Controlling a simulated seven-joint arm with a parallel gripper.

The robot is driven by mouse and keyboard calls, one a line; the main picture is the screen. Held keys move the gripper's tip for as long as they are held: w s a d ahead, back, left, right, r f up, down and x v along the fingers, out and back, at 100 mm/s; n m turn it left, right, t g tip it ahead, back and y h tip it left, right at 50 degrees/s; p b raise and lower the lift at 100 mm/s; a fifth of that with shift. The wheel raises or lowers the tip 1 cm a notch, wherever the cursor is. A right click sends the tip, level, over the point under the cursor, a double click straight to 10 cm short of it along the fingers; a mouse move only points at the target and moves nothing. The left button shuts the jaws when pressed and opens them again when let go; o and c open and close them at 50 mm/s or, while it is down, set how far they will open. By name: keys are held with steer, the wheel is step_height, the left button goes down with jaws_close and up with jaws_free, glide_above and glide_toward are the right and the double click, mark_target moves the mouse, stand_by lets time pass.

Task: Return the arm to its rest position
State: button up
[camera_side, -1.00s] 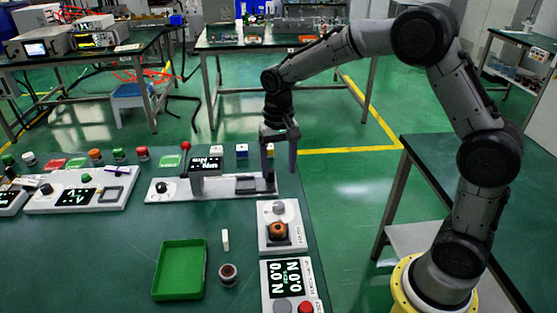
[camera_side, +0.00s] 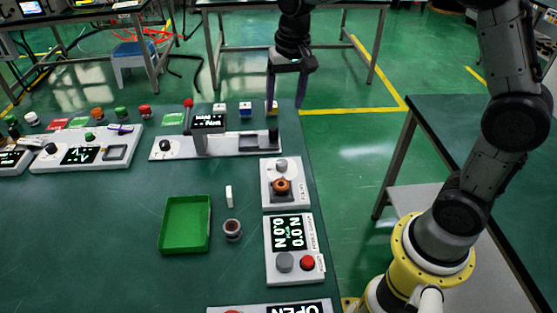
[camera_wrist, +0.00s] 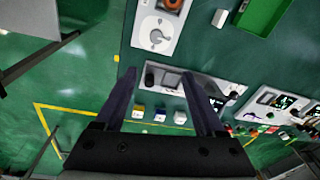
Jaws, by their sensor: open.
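My gripper (camera_side: 286,103) hangs from the raised arm at the top of the side view, over the far right corner of the green table. Its two fingers are spread with nothing between them. In the wrist view the open gripper (camera_wrist: 159,75) points down towards the table edge. The left finger overlaps a small yellow-sided cube (camera_side: 273,109) in the side view; whether they touch cannot be told there. The upper part of my arm is cut off by the top of the side view.
A device with a lever and display (camera_side: 215,145) stands near the gripper. Blue (camera_side: 246,110) and white (camera_side: 219,107) cubes sit behind it. Panels with knobs (camera_side: 282,183) line the right edge. A green tray (camera_side: 186,224) lies nearer.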

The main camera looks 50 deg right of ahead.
steer(key=s+r+n+t, duration=0.2)
steer(key=s+r+t, duration=0.1)
steer(key=s+r, duration=0.8)
steer(key=s+f+n+t, duration=0.1)
steer(key=s+f+n, duration=0.3)
steer(key=s, duration=0.9)
step_height(320, 180, down, 3)
steer(key=shift+s+a+f+n, duration=0.1)
steer(key=shift+s+a+n, duration=0.25)
steer(key=shift+n, duration=0.05)
